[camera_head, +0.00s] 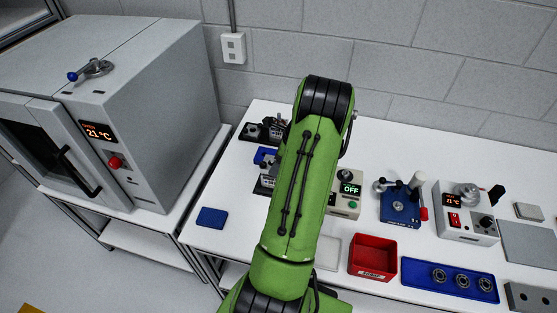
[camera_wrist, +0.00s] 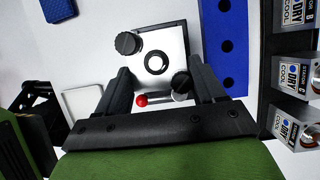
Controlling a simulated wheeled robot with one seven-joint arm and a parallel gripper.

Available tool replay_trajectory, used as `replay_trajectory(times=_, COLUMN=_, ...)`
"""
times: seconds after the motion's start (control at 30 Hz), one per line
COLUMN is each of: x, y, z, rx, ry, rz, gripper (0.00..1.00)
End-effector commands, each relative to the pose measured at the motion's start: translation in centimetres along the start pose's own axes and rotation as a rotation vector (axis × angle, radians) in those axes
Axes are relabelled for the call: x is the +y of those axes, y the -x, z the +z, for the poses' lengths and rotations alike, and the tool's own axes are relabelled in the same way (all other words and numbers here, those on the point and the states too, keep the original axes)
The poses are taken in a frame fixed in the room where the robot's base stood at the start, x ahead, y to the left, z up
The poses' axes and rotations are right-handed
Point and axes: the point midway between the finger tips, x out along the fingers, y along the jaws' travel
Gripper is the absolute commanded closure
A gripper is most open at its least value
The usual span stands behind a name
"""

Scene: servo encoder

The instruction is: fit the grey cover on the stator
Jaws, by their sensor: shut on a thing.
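My gripper (camera_wrist: 165,78) shows in the wrist view with its two black fingers well apart, pointing at a light grey square fixture. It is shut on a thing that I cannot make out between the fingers. The light grey fixture (camera_wrist: 172,42) has a dark ring (camera_wrist: 156,62) around a pale centre, black knobs at two corners and a red ball (camera_wrist: 141,99) near the left finger. I cannot tell whether the ring is the stator, or which part is the grey cover. In the head view my green arm hides the gripper and the spot below it.
A blue strip with holes (camera_wrist: 226,48) and several DRY COOL boxes (camera_wrist: 297,75) lie on the right in the wrist view. In the head view, a red bin (camera_head: 373,258), a blue tray with rings (camera_head: 420,278) and a blue press (camera_head: 400,207) stand right of my arm. An oven (camera_head: 165,110) stands left.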

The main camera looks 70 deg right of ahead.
Motion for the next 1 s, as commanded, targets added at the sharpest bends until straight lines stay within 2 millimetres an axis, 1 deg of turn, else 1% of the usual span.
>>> replay_trajectory(times=0.27, x=-0.02, y=-0.99, z=-0.40, rx=0.000, ry=0.000, rz=-0.001, gripper=0.67)
replay_trajectory(times=0.3, x=-0.03, y=-1.02, z=-0.41, rx=0.000, ry=0.000, rz=-0.001, gripper=0.30)
replay_trajectory(times=0.37, x=-0.03, y=-0.95, z=-0.38, rx=0.000, ry=0.000, rz=-0.001, gripper=0.21)
replay_trajectory(times=0.4, x=-0.03, y=-0.94, z=-0.38, rx=0.000, ry=0.000, rz=-0.001, gripper=0.15)
replay_trajectory(times=0.5, x=-0.02, y=-0.92, z=-0.37, rx=0.000, ry=0.000, rz=-0.001, gripper=0.02)
replay_trajectory(times=1.0, x=0.00, y=-0.94, z=-0.39, rx=0.000, ry=0.000, rz=0.000, gripper=0.00)
